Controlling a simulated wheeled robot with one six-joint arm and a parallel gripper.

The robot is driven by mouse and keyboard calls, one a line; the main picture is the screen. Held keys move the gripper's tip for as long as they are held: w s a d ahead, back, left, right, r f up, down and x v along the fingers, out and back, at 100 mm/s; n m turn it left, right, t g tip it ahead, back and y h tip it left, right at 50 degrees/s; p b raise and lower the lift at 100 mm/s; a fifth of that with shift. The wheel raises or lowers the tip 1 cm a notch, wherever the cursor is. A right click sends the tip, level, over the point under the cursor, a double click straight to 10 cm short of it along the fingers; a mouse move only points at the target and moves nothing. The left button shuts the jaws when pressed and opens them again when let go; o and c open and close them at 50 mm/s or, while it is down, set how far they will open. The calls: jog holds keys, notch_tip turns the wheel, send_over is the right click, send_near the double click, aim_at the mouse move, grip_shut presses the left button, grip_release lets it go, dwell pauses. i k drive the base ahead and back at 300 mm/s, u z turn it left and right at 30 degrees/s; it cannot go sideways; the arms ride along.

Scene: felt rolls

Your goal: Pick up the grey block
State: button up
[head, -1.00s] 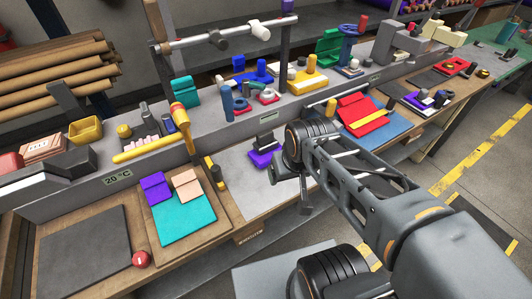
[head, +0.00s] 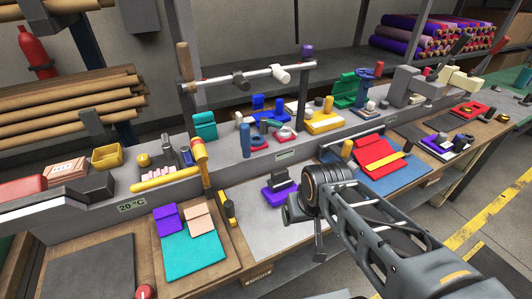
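A small dark grey block (head: 281,177) sits on top of a purple piece (head: 280,190) on the light grey mat in the middle of the bench. It is my best match for the grey block, but other grey pieces are in view. My gripper (head: 312,226) is just right of and in front of it, over the mat's right part, apart from it in the picture. My wrist and arm hide most of the gripper, so its opening and anything in it cannot be seen.
The light grey mat (head: 258,230) is otherwise mostly clear. Left of it, a teal sheet (head: 193,256) lies with purple and peach pieces. Right of it, a red piece (head: 378,157) lies on a blue mat. A raised grey ledge with tools and a rail runs behind.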

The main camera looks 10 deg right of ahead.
aim_at(280, 181)
jog(key=u, duration=2.4)
jog(key=k, duration=0.65)
jog(key=z, duration=1.55)
jog(key=i, duration=0.5)
jog(key=u, duration=0.05)
